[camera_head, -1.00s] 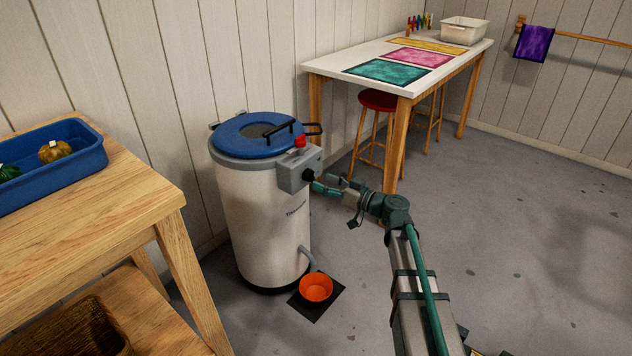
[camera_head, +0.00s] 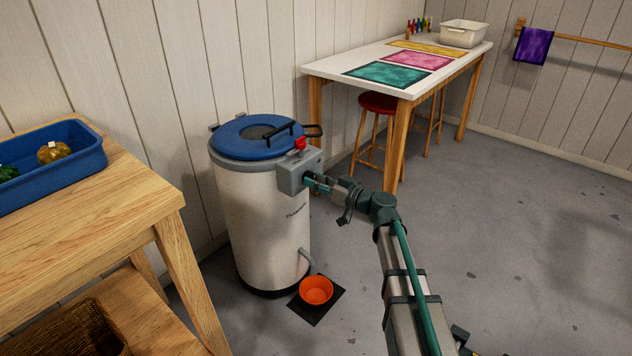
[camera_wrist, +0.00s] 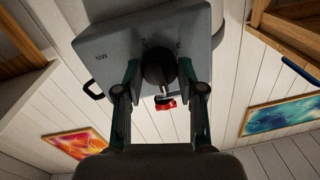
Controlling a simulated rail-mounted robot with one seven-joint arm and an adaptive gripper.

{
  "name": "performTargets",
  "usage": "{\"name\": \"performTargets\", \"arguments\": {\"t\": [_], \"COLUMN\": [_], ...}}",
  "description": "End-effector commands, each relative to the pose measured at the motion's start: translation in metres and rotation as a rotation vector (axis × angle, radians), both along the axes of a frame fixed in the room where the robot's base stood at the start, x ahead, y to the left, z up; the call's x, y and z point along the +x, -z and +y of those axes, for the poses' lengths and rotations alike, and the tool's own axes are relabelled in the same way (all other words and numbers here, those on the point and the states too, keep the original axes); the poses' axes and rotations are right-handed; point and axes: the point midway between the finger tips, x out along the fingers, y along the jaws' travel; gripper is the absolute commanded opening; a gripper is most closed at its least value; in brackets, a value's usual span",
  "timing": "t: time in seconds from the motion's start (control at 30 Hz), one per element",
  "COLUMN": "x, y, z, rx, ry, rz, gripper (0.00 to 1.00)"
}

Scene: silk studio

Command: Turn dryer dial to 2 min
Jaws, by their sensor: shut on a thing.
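The dryer (camera_head: 258,215) is a tall cream cylinder with a blue lid (camera_head: 232,138). A grey control box (camera_head: 292,175) is on its upper right side and also shows in the wrist view (camera_wrist: 112,42). The black dial (camera_wrist: 157,65) is on the box face, with the markings MIN, 2 and 3 around it. My gripper (camera_wrist: 160,76) is shut on the dial, one finger on each side. In the head view my gripper (camera_head: 313,182) is against the box and hides the dial. I cannot tell which mark the dial points to.
A red knob (camera_head: 300,143) stands on top of the box. An orange bowl (camera_head: 316,290) sits on a dark mat below the dryer. A wooden table (camera_head: 110,215) with a blue tray (camera_head: 80,165) is at left. A white table (camera_head: 345,60) stands behind; the floor at right is clear.

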Motion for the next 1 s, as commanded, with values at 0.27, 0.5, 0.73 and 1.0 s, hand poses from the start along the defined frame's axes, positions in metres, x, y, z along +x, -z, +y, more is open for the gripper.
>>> {"name": "performTargets", "arguments": {"t": [0.27, 0.5, 0.73, 1.0], "x": [0.0000, -0.0002, -0.0006, -0.0013], "y": [0.0004, 0.0011, 0.0014, 0.0005], "z": [-0.0001, 0.0000, 0.0003, 0.0007], "rx": [0.011, 0.071, 0.176, 0.325], "ry": [0.000, 0.001, 0.000, -0.001], "rz": [0.017, 0.098, 0.248, 0.457], "gripper": [0.04, 0.04, 0.04, 0.04]}}
